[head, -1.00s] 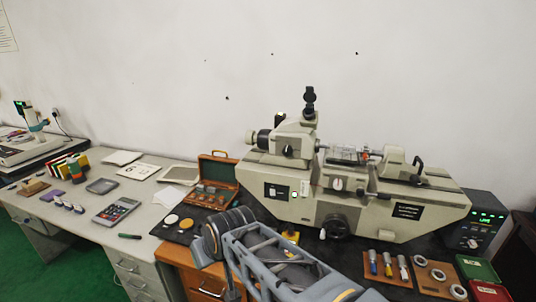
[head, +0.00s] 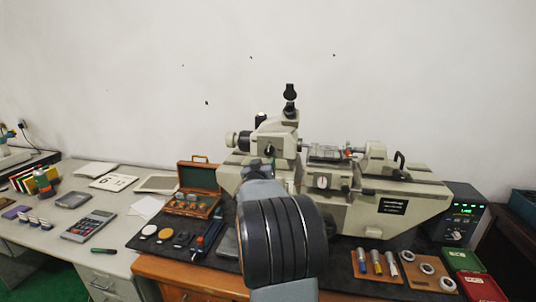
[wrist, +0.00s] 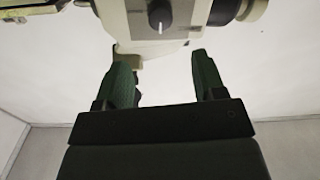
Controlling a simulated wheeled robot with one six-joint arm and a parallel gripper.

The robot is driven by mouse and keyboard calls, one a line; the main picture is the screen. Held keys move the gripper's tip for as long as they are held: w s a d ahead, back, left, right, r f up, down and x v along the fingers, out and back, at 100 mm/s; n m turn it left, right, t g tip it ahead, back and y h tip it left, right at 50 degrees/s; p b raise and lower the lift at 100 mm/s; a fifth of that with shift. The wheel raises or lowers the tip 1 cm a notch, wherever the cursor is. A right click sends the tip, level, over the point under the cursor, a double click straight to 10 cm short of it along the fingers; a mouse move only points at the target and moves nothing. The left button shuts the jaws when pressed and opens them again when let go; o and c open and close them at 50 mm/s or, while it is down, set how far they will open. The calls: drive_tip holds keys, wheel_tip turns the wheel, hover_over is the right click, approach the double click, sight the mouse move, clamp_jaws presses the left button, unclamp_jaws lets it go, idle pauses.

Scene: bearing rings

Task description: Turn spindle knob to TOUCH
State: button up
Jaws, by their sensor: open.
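A black knob (wrist: 160,16) with a white pointer line shows at the top of the wrist view, on the pale headstock of the measuring machine (head: 415,197). The line runs straight along the picture's vertical. I cannot read a TOUCH label. My gripper (wrist: 162,62) is open and empty, its two dark green fingers apart from the knob, which lies beyond their tips. In the head view the black knob (head: 267,150) shows small on the headstock, just above my arm. My wrist and arm hide the machine's lower left front and most of the gripper there.
A control box (head: 462,212) with green lit text and a knob stands at the right. Ring trays and green and red boxes (head: 462,259) lie at the front right.

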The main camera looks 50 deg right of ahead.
sight(268, 152)
drive_tip(key=p+x, duration=0.2)
drive_tip(key=x, duration=0.8)
drive_tip(key=shift+c, duration=0.3)
drive_tip(key=c, duration=0.9)
drive_tip(key=shift+w, duration=0.1)
